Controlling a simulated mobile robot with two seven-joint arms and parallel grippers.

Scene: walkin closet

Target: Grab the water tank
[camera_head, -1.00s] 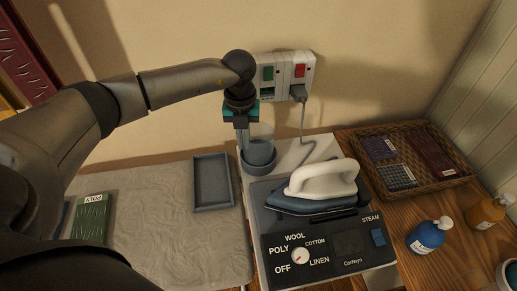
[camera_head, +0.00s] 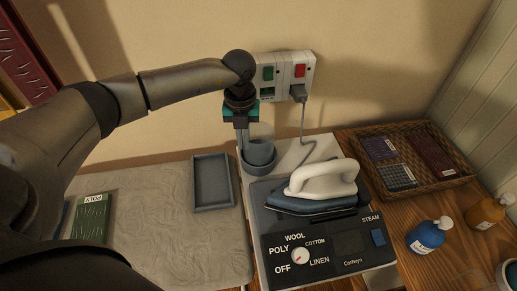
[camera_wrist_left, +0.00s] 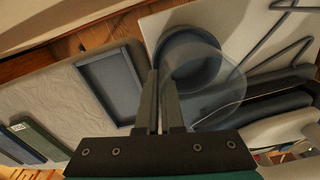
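The water tank (camera_head: 260,132) is a clear upright cylinder. It stands in a round dark grey cup (camera_head: 262,167) on the light board behind the iron station. It also shows in the left wrist view (camera_wrist_left: 222,85). My left gripper (camera_head: 243,147) points down at the tank's left side. In the left wrist view its two fingers (camera_wrist_left: 160,85) are a small distance apart, with the right one overlapping the tank's near-left edge. I cannot tell whether the tank's wall lies between them. My right gripper is not in view.
A white iron (camera_head: 323,180) rests on the dark control station (camera_head: 345,245) in front of the tank. A power cord runs to the wall socket (camera_head: 286,75) behind. A grey tray (camera_head: 212,183) lies left, a wicker basket (camera_head: 440,183) and a blue bottle (camera_head: 427,238) right.

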